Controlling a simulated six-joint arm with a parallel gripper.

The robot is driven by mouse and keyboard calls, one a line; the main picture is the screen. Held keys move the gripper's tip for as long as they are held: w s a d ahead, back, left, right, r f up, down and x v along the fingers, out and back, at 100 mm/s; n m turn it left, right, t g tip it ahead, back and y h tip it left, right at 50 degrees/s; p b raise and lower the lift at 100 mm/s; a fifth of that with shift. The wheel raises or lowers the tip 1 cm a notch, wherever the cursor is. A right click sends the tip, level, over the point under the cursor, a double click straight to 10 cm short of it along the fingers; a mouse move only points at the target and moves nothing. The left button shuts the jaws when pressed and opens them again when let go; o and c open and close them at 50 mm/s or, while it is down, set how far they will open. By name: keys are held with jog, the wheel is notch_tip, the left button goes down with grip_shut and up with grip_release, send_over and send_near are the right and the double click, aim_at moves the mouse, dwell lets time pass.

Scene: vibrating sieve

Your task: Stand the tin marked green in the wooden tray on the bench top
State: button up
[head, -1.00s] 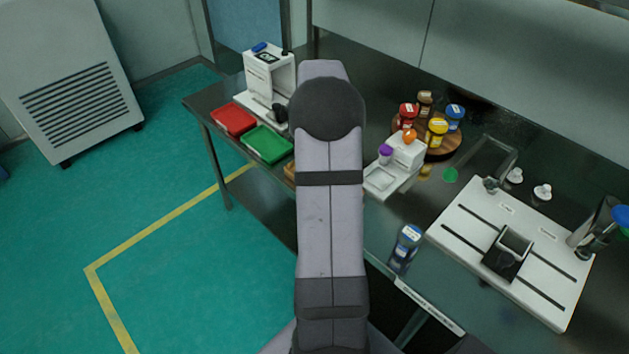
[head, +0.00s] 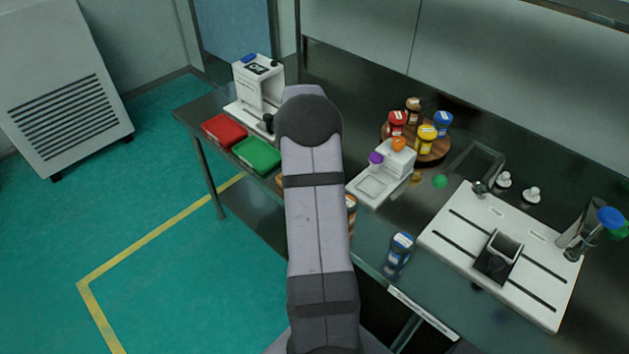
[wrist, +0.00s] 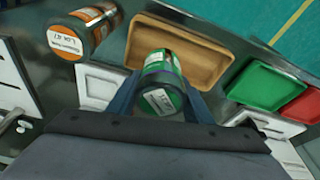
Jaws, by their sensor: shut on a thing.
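I cannot tell whether the tin touches the tray floor. In the head view my arm hides the gripper, the tin and most of the tray, leaving a sliver of its edge (head: 280,181).
An orange-labelled tin (wrist: 87,30) stands just left of the tray, also beside my arm (head: 351,203). Green (wrist: 264,84) and red (wrist: 304,106) trays lie to its right. A blue-labelled tin (head: 398,254) stands near the bench's front edge.

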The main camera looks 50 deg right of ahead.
jog(key=shift+f+p, duration=0.4)
jog(key=shift+f, duration=1.8)
jog(key=shift+f, duration=0.15)
jog(key=o, duration=1.2)
jog(key=shift+a+r, duration=0.1)
jog(key=shift+r, duration=0.5)
jog(key=b+v, duration=0.2)
jog(key=v, duration=0.9)
